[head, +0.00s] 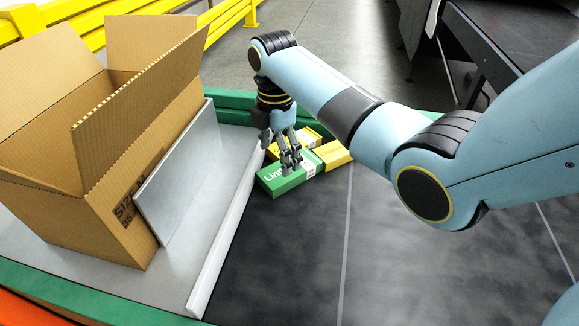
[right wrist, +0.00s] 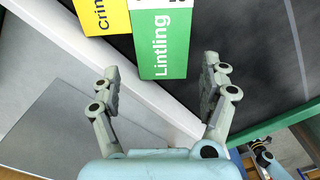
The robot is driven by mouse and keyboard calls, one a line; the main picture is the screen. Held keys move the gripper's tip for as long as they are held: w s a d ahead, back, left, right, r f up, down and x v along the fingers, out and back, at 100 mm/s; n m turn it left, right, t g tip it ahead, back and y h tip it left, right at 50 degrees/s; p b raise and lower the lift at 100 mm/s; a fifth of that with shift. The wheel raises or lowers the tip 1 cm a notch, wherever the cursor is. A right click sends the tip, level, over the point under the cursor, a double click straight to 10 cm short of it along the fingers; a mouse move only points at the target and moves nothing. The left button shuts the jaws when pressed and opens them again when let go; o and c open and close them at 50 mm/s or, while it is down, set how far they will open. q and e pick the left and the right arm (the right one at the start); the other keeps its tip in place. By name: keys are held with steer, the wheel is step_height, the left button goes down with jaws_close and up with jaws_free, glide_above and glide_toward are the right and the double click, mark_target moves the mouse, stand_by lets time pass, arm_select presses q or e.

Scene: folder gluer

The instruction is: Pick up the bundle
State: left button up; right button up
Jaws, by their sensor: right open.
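The bundle is a group of small cartons lying on the dark belt. A green carton lettered "Lintling" (head: 283,180) is nearest, with yellow cartons (head: 334,154) behind and beside it. In the right wrist view the green carton (right wrist: 160,45) and a yellow one (right wrist: 103,14) lie side by side. My right gripper (head: 291,163) points down over the green carton. Its open fingers (right wrist: 160,64) show on either side of the green carton's end in the wrist view. I cannot tell whether they touch it. My left gripper is not in view.
An open cardboard box (head: 110,185) stands at left on a grey table, with a grey plate (head: 180,170) leaning beside it. A pale rail (head: 225,235) separates table and belt. Yellow barriers (head: 228,20) stand behind. The belt's front (head: 285,260) is clear.

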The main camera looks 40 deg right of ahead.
mark_target(270, 177)
steer(key=shift+f, duration=0.5)
steer(key=f, duration=0.5)
steer(key=shift+s+d+f, duration=0.1)
steer(key=shift+s+d, duration=0.05)
steer(key=shift+d, duration=0.1)
steer(key=shift+f, duration=0.15)
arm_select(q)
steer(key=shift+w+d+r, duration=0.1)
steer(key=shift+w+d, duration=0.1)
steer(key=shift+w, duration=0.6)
arm_select(e)
steer(key=c, duration=0.4)
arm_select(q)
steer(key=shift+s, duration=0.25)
arm_select(e)
steer(key=c, duration=0.6)
